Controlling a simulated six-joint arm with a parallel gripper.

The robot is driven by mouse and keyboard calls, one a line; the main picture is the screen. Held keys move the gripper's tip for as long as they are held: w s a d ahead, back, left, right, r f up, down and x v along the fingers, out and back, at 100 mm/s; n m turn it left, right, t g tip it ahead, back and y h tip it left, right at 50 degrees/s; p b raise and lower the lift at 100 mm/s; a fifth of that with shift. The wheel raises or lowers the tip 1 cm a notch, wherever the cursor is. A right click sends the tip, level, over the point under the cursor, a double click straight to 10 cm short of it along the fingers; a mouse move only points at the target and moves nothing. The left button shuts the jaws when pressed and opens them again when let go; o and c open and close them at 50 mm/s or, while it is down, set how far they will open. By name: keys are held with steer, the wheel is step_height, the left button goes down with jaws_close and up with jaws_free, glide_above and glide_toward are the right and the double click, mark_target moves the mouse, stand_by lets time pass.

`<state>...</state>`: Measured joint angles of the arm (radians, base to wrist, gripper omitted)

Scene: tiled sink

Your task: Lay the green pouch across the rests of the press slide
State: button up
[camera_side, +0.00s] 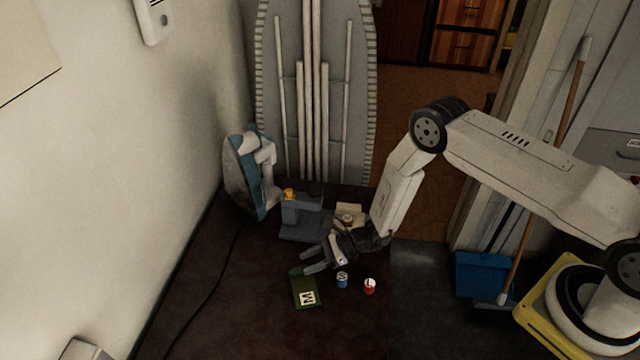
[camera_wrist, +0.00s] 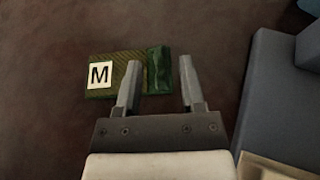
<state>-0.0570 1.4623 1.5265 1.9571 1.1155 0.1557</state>
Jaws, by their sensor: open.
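The green pouch (camera_side: 304,293) lies flat on the dark brown surface, with a white label bearing a black M. In the wrist view the pouch (camera_wrist: 128,73) has its label at the left and a darker green, raised end at the right. My gripper (camera_side: 306,262) is open and empty, just behind the pouch in the side view. In the wrist view my gripper's fingers (camera_wrist: 157,75) straddle the pouch's dark right end in the picture; I cannot tell how far above it they are. The grey-blue press slide (camera_side: 303,222) stands behind my gripper, partly hidden by it.
A blue can (camera_side: 342,280) and a red-and-white can (camera_side: 369,286) stand right of the pouch. A yellow piece (camera_side: 290,194) tops the slide's left post. A beige block (camera_side: 349,213) is beside the slide. An iron (camera_side: 248,172) stands at the wall, its cord (camera_side: 205,284) running along the left.

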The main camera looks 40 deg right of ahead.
steer(key=v, duration=1)
stand_by(0.4)
steer(key=shift+s+a+r+n+g, duration=0.15)
steer(key=shift+r+n+g, duration=0.15)
steer(key=shift+r+n, duration=0.2)
steer(key=s+d+r+n+h, duration=0.3)
steer(key=s+r+n+h, duration=0.1)
steer(key=r+n, duration=0.3)
steer(key=s+d+r+n+g+h, duration=0.1)
steer(key=s+d+r+n+h, duration=0.2)
steer(key=r+n, duration=0.4)
steer(key=s+d+r+n+g+h, duration=0.1)
steer(key=s+d+r+n+h, duration=0.2)
steer(key=s+r+n+h, duration=0.2)
step_height(320, 180, up, 3)
steer(key=s+n, duration=0.2)
steer(key=shift+n, duration=0.3)
steer(key=shift+o, duration=0.4)
steer(key=shift+d+r, duration=0.1)
